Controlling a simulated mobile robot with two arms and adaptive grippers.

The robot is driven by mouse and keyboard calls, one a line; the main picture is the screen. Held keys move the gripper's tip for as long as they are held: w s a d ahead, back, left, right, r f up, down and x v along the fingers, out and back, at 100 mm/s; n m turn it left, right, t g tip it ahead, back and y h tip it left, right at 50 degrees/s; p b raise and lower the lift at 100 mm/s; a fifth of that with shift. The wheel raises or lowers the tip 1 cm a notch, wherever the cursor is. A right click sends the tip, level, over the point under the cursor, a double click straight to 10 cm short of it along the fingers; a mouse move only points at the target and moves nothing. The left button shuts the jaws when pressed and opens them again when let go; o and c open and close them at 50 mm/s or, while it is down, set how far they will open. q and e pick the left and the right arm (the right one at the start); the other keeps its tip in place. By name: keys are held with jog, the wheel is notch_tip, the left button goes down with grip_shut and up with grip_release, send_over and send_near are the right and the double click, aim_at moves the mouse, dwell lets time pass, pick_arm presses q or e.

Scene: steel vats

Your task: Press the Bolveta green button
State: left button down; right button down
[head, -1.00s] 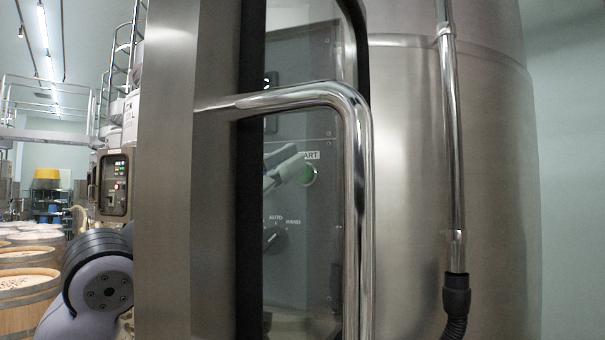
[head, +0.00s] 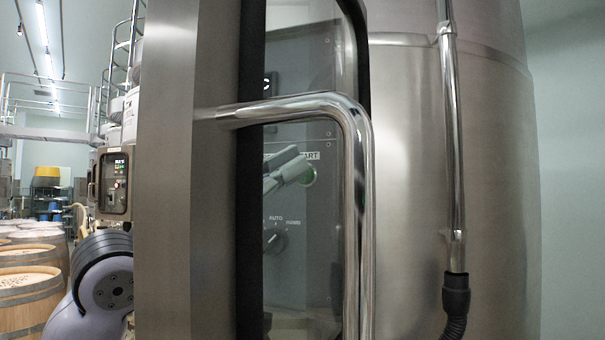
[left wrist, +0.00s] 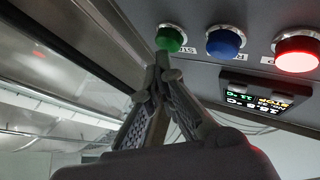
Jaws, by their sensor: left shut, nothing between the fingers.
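The green button (head: 308,175) sits on the grey control panel under a label ending in "ART", seen through the glass in the head view. In the left wrist view the green button (left wrist: 169,38) is at the left of a row, with a blue button and a lit red one. My left gripper (head: 299,168) is shut and empty, its tips over part of the green button in the head view. In the left wrist view the shut fingertips (left wrist: 162,60) are right at the button's lower edge; I cannot tell whether they touch it. My right gripper is not in view.
A bent steel pipe handle (head: 358,200) and a steel post (head: 165,170) stand in front of the panel. An AUTO/HAND knob (head: 273,238) is below the button. A small display (left wrist: 262,95) is beneath the blue and red buttons. Wooden barrels (head: 30,298) stand at left.

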pick_arm(q)
jog(key=shift+w+d+p, duration=0.1)
jog(key=shift+w+p, duration=0.2)
jog(key=shift+w, duration=0.1)
dwell(0.5)
jog(key=shift+s, duration=0.1)
jog(key=shift+s+a, duration=0.25)
jog(key=shift+s, duration=0.35)
jog(key=shift+s+b, duration=0.1)
jog(key=shift+b, duration=0.2)
jog(key=s, duration=0.1)
jog(key=s+a, duration=0.1)
jog(key=s, duration=0.1)
jog(key=s+b, duration=0.1)
jog(key=shift+s+a, duration=0.25)
jog(key=shift+a, duration=0.15)
dwell(0.6)
